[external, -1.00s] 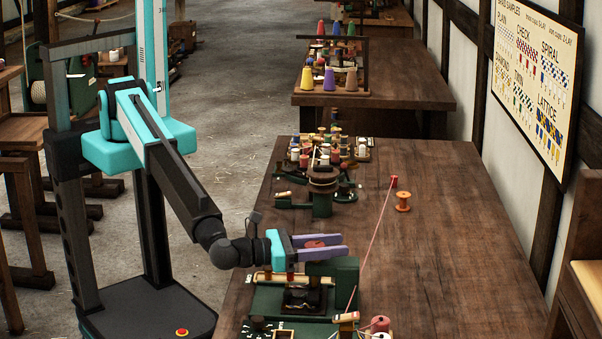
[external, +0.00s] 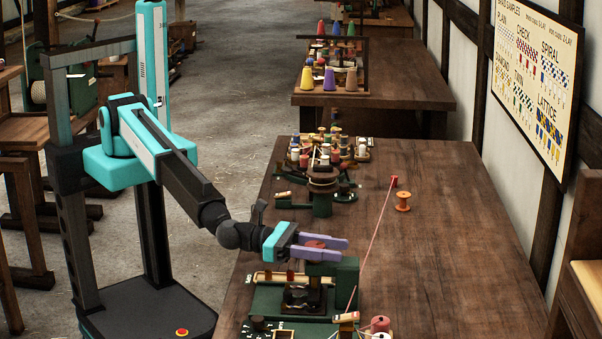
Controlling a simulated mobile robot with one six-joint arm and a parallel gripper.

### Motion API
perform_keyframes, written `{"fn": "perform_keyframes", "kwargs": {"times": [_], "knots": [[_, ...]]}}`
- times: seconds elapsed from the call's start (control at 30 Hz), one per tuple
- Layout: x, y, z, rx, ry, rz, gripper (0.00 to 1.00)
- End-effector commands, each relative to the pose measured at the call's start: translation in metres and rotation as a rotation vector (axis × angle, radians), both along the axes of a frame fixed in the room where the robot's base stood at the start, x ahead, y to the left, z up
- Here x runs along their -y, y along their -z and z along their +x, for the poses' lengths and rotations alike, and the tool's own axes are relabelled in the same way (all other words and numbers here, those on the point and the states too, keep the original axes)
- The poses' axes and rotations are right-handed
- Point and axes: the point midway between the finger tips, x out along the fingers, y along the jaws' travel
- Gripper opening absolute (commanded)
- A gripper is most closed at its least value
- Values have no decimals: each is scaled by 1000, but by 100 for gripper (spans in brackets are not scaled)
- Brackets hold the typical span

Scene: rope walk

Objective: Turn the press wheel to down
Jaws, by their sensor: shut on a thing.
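The press (external: 344,284) is a green frame on a green base near the front of the long brown table. Its wheel (external: 315,244) is a small reddish-brown disc on top, partly hidden by my fingers. My gripper (external: 322,248), with purple fingers and a turquoise body, reaches in from the left at the wheel's height. The fingers lie on either side of the wheel and are shut on it. A dark block (external: 302,297) sits below the wheel inside the press. I cannot tell how far down the press stands.
A taut pink cord (external: 373,237) runs from a red post (external: 394,182) to a small block (external: 346,317) in front of the press. An orange spool (external: 403,201) stands right of the cord. Many spools (external: 330,150) crowd the table behind. The table's right side is clear.

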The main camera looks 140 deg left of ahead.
Motion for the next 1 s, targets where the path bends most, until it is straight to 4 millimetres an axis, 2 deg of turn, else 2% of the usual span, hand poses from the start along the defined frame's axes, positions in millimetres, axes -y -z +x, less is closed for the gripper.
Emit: {"fn": "perform_keyframes", "kwargs": {"times": [0.57,0.6,0.67,1.0], "knots": [[1,-1,1,1,30,1,16],[1,-1,1,1,30,1,45],[1,0,1,1,30,1,55],[1,0,0,0,31,0,57]]}}
